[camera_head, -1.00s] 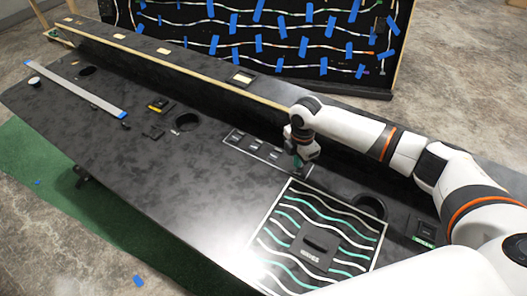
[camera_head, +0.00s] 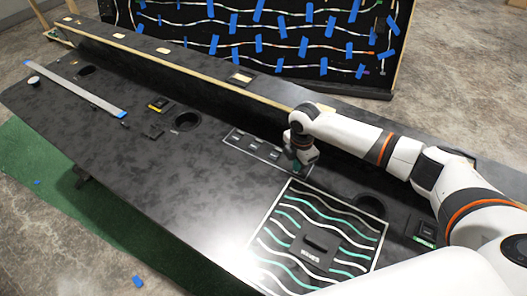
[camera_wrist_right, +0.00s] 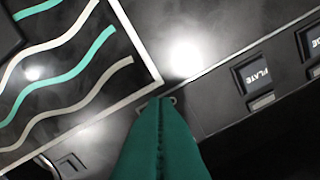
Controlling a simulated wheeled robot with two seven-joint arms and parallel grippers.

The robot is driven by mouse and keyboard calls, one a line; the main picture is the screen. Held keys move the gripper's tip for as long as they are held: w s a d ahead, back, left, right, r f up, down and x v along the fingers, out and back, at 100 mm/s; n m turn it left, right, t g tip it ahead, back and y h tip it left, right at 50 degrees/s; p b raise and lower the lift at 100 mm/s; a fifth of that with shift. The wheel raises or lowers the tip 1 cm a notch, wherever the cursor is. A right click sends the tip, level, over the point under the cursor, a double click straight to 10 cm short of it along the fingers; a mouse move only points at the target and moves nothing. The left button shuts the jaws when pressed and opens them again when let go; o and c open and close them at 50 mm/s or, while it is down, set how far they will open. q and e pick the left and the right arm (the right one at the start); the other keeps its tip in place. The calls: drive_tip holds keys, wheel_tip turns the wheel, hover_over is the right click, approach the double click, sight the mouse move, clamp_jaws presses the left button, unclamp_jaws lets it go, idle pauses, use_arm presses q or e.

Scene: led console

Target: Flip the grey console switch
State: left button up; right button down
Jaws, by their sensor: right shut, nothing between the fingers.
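A white-outlined strip (camera_head: 231,145) on the black console carries several small dark switches (camera_head: 251,144). I cannot tell which one is the grey console switch. My right gripper (camera_head: 298,168) points down at the strip's right end, near the striped panel's upper corner. Its green fingers (camera_wrist_right: 160,103) are shut and empty in the wrist view. They cover part of the console, and contact is unclear. My left gripper is not in view.
The wavy-striped panel (camera_head: 283,246) lies in front of my right gripper. Round holes (camera_head: 187,121) open in the console. A raised ledge (camera_head: 180,62) runs along its back, with a taped black board (camera_head: 290,75) behind. The console's left surface is mostly clear.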

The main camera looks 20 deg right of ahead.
drive_tip(key=shift+f, duration=0.4)
drive_tip(key=shift+w, duration=0.1)
drive_tip(key=shift+w+d+b, duration=0.3)
drive_tip(key=shift+d+b, duration=0.05)
drive_tip(key=shift+d, duration=0.1)
drive_tip(key=shift+w+d, duration=0.45)
drive_tip(key=shift+d, duration=0.05)
drive_tip(key=shift+a+r, duration=0.1)
drive_tip(key=shift+r, duration=0.05)
wheel_tip(320, 180, up, 7)
drive_tip(key=p, duration=0.7)
drive_tip(key=shift+s+a+p, duration=0.3)
drive_tip(key=shift+s, duration=0.05)
